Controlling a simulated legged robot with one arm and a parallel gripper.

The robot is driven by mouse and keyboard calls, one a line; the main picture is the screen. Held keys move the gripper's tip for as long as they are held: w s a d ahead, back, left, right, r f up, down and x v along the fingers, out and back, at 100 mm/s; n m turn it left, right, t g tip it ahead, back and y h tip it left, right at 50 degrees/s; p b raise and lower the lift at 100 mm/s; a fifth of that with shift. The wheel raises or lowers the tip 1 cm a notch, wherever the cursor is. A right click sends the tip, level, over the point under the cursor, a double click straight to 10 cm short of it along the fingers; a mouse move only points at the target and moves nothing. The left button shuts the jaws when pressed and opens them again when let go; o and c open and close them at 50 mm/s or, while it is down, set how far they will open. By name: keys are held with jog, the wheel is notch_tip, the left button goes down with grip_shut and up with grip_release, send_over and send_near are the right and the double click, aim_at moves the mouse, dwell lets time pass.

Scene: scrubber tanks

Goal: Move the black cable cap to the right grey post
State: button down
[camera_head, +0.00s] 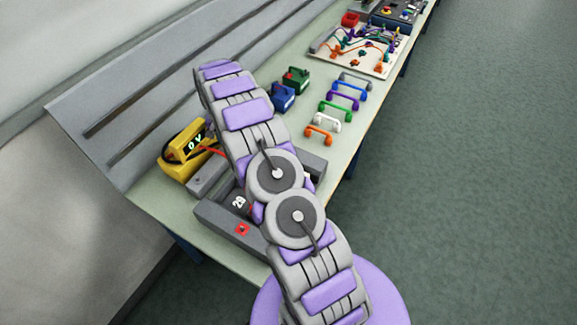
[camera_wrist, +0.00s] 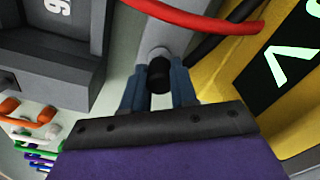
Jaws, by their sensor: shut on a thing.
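In the wrist view the black cable cap (camera_wrist: 159,76) sits between the two blue-grey fingers of my gripper (camera_wrist: 159,88), which is shut on it. A rounded grey post end (camera_wrist: 154,50) shows right behind the cap, on a light grey surface. I cannot tell whether the cap touches it. A black cable (camera_wrist: 212,35) and a red cable (camera_wrist: 195,18) run past just beyond the cap. In the head view my arm hides my gripper, the cap and the posts.
A yellow meter (camera_head: 185,150) with a lit display stands at the left of the bench and is close on the right in the wrist view. A dark grey box (camera_head: 222,220) marked 29 is near. Coloured handles (camera_head: 331,116) and a wiring board (camera_head: 358,47) lie farther along.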

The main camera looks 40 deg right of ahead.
dwell(0.4)
jog(key=shift+f, duration=0.9)
jog(key=shift+c, duration=1.6)
grip_release()
jog(key=shift+s+r+p, duration=0.1)
jog(key=shift+r+p, duration=0.9)
jog(key=shift+r, duration=3.3)
